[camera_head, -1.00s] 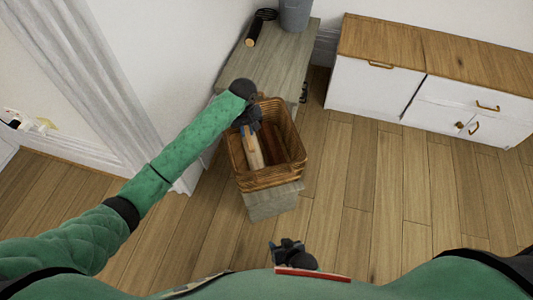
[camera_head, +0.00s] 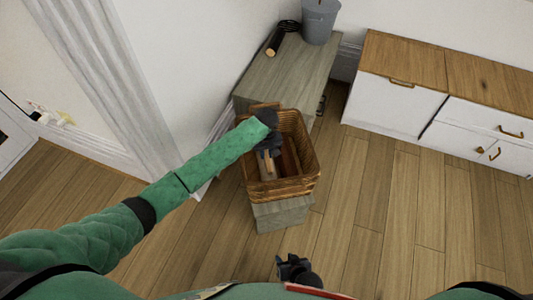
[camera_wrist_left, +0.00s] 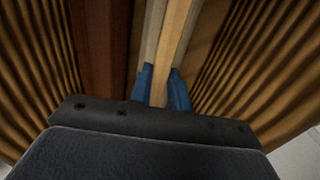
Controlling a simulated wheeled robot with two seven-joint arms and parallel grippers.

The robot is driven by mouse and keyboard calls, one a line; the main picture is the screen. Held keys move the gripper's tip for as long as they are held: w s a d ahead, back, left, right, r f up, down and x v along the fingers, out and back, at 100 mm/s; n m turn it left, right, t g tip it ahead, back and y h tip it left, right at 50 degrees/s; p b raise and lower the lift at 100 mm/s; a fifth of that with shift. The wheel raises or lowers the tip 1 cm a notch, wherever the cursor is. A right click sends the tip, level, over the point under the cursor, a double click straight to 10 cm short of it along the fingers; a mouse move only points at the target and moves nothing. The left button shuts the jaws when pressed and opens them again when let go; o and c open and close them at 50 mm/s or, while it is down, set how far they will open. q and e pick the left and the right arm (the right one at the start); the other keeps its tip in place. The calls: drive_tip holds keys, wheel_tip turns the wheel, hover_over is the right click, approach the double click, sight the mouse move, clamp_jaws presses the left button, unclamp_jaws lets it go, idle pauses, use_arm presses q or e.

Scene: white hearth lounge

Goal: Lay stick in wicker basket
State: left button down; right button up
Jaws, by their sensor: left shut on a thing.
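The wicker basket (camera_head: 308,181) stands open on a grey wooden block. My left gripper (camera_head: 266,155) reaches down into the basket from the left. It is shut on a pale wooden stick (camera_head: 267,172), which is inside the basket walls. In the left wrist view the blue fingertips (camera_wrist_left: 162,88) hold the stick (camera_wrist_left: 172,45) from both sides, with wicker walls to either side. I cannot tell whether the stick touches the basket floor. My right gripper (camera_head: 295,270) is low in the head view, away from the basket; its fingers are too small to judge.
A reddish-brown wooden piece (camera_wrist_left: 100,45) lies in the basket beside the stick. A grey wooden cabinet (camera_head: 290,75) behind the basket carries a grey bucket (camera_head: 319,22) and a black-and-tan cylinder (camera_head: 275,42). White drawers (camera_head: 395,103) stand at right. The floor at right is clear.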

sight(267, 155)
use_arm(q)
drive_tip(key=shift+f+p, duration=0.35)
drive_tip(key=shift+f, duration=0.15)
drive_tip(key=c, duration=1.3)
unclamp_jaws()
drive_tip(key=shift+r+b, duration=0.15)
drive_tip(key=shift+b, duration=0.2)
drive_tip(key=shift+r+p, duration=0.45)
drive_tip(key=shift+r, duration=5.9)
